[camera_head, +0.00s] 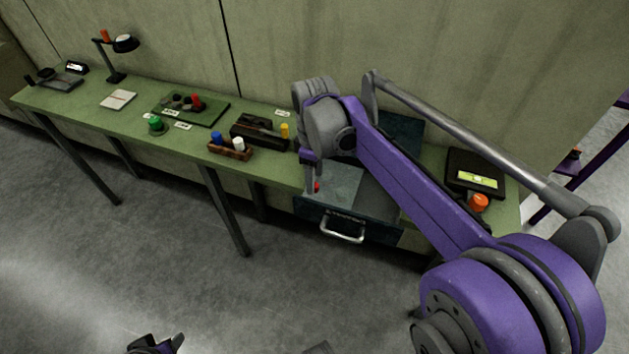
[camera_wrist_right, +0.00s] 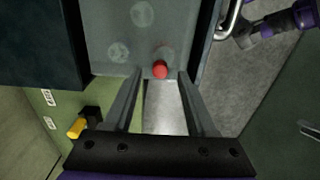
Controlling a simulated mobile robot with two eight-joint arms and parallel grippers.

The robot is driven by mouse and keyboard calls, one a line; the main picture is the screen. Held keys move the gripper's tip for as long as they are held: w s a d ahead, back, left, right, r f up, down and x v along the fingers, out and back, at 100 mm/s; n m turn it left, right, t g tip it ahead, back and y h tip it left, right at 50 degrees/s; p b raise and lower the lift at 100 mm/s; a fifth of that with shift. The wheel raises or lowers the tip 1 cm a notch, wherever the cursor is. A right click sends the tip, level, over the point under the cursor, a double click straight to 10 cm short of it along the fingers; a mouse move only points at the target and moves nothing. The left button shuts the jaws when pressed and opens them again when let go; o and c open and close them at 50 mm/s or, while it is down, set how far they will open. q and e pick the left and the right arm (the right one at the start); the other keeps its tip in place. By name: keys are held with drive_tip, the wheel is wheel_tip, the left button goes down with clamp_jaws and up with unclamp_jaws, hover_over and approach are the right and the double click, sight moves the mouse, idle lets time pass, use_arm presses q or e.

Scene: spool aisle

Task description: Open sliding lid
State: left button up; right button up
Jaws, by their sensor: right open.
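A dark blue-green box (camera_head: 385,232) with a silver handle stands at the bench's front edge, partly hidden by my right arm. Its pale grey flat lid (camera_head: 340,183) shows on top, and also in the right wrist view (camera_wrist_right: 115,25). A small red knob (camera_wrist_right: 160,69) sits at the lid's edge; in the head view it (camera_head: 317,187) is mostly hidden. My right gripper (camera_wrist_right: 164,74) is open, with its fingertips on either side of the knob; contact cannot be told. My left gripper (camera_head: 165,344) shows only partly at the bottom of the head view, away from the box.
The green bench (camera_head: 130,108) holds a wooden rack (camera_head: 230,150) with blue and white pieces, a yellow piece (camera_head: 285,130) and a dark tray (camera_head: 190,108). A black device (camera_head: 475,172) and an orange knob (camera_head: 478,202) are at right. A wall stands behind; the floor in front is clear.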

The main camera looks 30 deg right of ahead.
drive_tip(key=shift+f, duration=1)
drive_tip(key=shift+c, duration=0.2)
clamp_jaws()
idle(0.6)
